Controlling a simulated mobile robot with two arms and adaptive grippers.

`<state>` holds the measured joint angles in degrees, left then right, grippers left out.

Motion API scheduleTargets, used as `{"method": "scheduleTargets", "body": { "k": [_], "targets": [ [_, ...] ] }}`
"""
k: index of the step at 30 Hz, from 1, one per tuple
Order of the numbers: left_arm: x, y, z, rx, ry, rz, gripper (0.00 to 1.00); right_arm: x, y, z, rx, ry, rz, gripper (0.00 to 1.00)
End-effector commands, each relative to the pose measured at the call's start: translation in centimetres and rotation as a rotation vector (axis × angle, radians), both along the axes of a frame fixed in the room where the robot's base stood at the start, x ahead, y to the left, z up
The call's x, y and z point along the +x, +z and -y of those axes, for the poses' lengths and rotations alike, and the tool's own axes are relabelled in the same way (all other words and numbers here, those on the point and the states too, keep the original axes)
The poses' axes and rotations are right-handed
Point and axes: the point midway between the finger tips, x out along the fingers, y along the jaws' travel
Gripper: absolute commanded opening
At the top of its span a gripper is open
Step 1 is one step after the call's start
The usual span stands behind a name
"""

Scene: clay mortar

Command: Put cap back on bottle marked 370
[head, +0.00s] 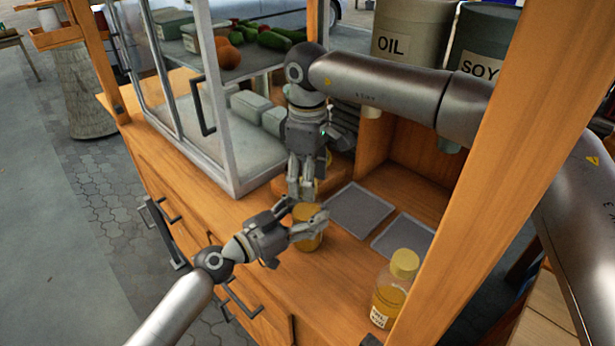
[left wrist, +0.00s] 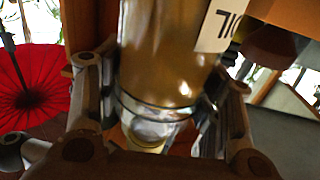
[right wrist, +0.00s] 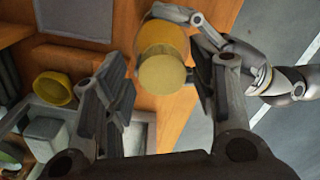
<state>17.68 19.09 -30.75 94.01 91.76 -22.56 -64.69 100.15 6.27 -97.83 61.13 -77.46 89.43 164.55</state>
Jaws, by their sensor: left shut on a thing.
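My left gripper (head: 312,222) is shut on an amber bottle (head: 308,242) at the counter's front. Glass shows between its fingers in the left wrist view (left wrist: 150,110). My right gripper (head: 305,185) is just above that bottle. In the right wrist view its fingers stand apart, with the bottle's pale yellow round top (right wrist: 162,74) beyond them. A round yellow thing (right wrist: 55,88) lies to the left, perhaps a cap. No 370 mark is readable.
Another amber bottle (head: 388,300) with a yellow cap (head: 405,263) stands at the right, its label too small to read. Two grey trays (head: 360,208) lie on the counter. A glass case (head: 235,150) is close at left. OIL (head: 410,30) and SOY (head: 480,50) containers hang behind.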

Motion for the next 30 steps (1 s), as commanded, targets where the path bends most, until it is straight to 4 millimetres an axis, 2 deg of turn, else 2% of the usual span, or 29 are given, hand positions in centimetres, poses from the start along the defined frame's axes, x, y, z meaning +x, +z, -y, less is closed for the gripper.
{"method": "scheduleTargets", "body": {
  "k": [10, 14, 17, 24, 30],
  "targets": [
    [0.0, -0.1, 0.0, 0.0, -0.001, -0.002, 0.0, -0.1, 0.0, -0.1, 0.0, 0.003, -0.002, 0.64],
    [0.0, -0.1, 0.0, 0.0, -0.001, -0.002, 0.0, 0.0, 1.0, -0.1, 0.0, 0.003, 0.0, 0.64],
    [0.0, -0.1, 0.0, 0.0, -0.001, -0.002, 0.0, 0.0, 2.5, -0.1, 0.002, 0.002, 0.001, 0.64],
    [0.0, -0.1, 0.0, 0.0, 0.0, -0.002, 0.0, 0.1, 7.7, -0.1, 0.001, 0.001, 0.001, 0.64],
    [0.0, -0.1, 0.0, 0.0, 0.0, -0.002, 0.0, 0.1, 10.8, -0.1, 0.0, 0.001, 0.0, 0.64]
  ]
}}
